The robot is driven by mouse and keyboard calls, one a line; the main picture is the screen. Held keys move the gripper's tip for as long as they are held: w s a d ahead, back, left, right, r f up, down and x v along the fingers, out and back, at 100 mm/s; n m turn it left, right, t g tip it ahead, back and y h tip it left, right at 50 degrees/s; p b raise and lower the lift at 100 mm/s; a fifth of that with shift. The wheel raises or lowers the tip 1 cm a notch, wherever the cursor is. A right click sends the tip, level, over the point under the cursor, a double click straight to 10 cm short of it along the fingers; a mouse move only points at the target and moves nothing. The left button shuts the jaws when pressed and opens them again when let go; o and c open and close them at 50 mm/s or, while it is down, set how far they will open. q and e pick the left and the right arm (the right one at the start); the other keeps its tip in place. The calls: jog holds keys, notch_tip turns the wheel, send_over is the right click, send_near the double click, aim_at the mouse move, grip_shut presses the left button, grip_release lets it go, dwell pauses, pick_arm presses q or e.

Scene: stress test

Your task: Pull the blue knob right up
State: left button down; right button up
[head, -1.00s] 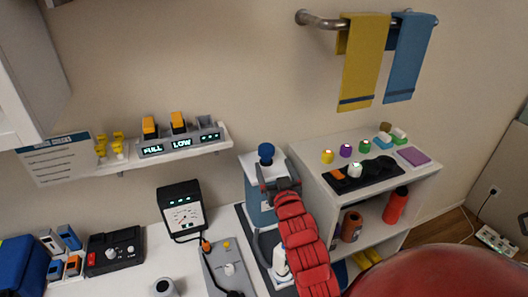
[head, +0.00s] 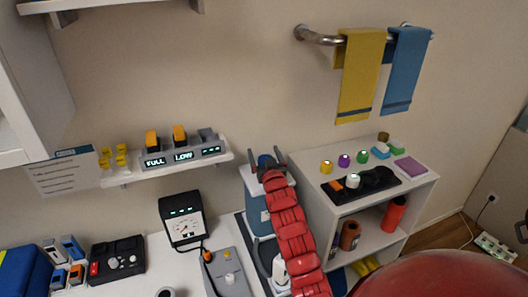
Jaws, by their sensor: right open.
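The blue knob (head: 265,161) stands on top of a white and blue-grey dispenser-like device (head: 257,212) between the counter and the white shelf unit. My right gripper (head: 267,160) is at the knob, with its dark fingers apart, one on each side of it in the picture. I cannot tell whether the fingers touch the knob. My red right arm covers the knob's lower part and much of the device's right side. My left gripper is not in view.
A wall shelf (head: 127,174) with orange-topped chargers is to the left. A gauge box (head: 183,219) stands on the counter. The white shelf unit (head: 322,202) on the right carries coloured knobs and a black tray (head: 385,186). Towels hang above.

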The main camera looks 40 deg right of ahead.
grip_shut()
dwell(0.5)
